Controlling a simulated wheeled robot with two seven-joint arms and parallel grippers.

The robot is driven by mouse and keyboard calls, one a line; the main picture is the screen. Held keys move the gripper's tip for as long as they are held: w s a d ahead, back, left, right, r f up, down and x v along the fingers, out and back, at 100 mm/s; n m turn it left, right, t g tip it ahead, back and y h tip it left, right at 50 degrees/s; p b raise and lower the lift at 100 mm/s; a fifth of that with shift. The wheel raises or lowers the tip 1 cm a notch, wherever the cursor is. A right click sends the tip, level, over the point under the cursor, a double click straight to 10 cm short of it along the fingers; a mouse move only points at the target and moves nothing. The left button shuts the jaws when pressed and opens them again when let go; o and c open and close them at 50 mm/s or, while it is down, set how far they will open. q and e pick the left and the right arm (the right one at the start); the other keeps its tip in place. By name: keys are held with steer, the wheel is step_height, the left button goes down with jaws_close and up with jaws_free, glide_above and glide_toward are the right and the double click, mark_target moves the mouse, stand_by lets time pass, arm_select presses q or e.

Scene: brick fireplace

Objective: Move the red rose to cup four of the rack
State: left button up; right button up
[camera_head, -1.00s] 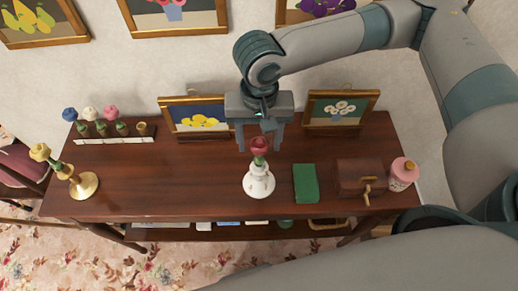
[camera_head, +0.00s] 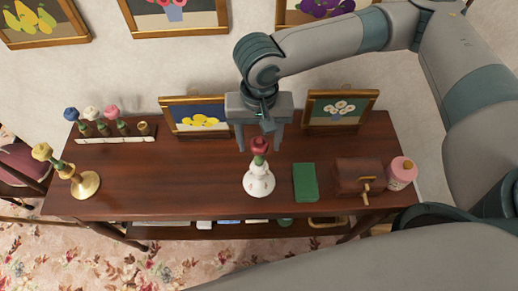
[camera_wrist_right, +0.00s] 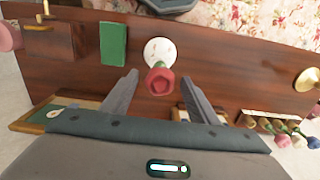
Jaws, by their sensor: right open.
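The red rose (camera_head: 259,144) stands upright in a white vase (camera_head: 259,182) near the middle of the table. My right gripper (camera_head: 259,145) is open, its fingers pointing down at the rose from the wall side. In the right wrist view the rose (camera_wrist_right: 160,80) shows ahead of the gap between the two open fingers (camera_wrist_right: 158,92), with the vase (camera_wrist_right: 160,50) beyond it. The white rack (camera_head: 115,139) is at the back left, with a blue, a white and a pink flower in it and one empty brown cup (camera_head: 143,129) at its right end. My left gripper is not in view.
A brass holder (camera_head: 85,186) with a yellow flower stands at the left front. A green book (camera_head: 305,182), a brown box (camera_head: 357,176) and a pink jar (camera_head: 401,172) are right of the vase. Framed pictures (camera_head: 197,116) (camera_head: 340,109) stand at the back. The table's left middle is clear.

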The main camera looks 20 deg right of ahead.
steer(key=shift+p, duration=0.4)
steer(key=c, duration=0.9)
